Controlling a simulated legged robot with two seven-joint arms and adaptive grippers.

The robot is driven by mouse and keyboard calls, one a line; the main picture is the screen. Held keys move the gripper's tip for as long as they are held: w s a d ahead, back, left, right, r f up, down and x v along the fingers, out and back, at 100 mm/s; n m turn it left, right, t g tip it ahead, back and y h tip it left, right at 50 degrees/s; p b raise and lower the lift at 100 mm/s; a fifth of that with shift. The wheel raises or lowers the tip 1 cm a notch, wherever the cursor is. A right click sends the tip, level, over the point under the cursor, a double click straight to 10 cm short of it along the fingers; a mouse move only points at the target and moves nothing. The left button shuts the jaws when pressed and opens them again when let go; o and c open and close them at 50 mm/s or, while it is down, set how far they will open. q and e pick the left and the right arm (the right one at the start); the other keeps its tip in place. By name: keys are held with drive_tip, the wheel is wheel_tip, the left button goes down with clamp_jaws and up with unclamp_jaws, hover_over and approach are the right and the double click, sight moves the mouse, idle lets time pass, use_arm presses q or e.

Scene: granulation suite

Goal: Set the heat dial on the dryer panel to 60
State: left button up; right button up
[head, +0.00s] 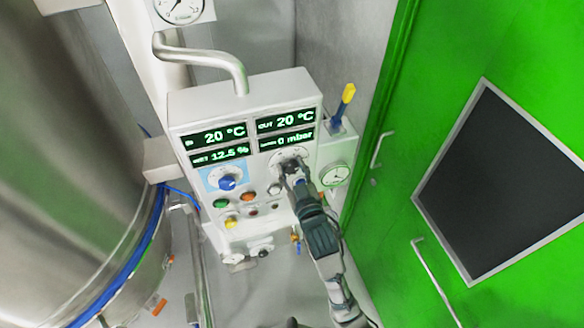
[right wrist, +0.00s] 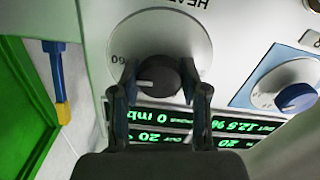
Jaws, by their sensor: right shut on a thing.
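The dryer panel (head: 200,110) is a pale box with green digital displays in the head view. The heat dial (right wrist: 160,78) is a dark round knob on a white disc, shown upside down in the right wrist view. Its pale pointer line lies toward the left of that picture, a little below a mark that looks like 60. My right gripper (head: 293,168) is shut on the knob, with one finger on each side. In the head view the gripper hides most of the knob. My left gripper is not in view.
A blue knob (head: 227,183) on a blue plate sits left of the heat dial, with several coloured buttons below. A steel vessel (head: 70,150) stands at the left. A green door (head: 400,200) with a dark window is close at the right.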

drive_tip(key=shift+f+m, duration=0.25)
drive_tip(key=shift+m, duration=0.25)
drive_tip(key=o, duration=1.1)
drive_tip(key=shift+o, duration=0.2)
drive_tip(key=shift+w+a, duration=0.1)
drive_tip(key=shift+w, duration=0.1)
drive_tip(key=shift+r, duration=0.1)
drive_tip(key=shift+s, duration=0.1)
drive_tip(key=v, duration=0.7)
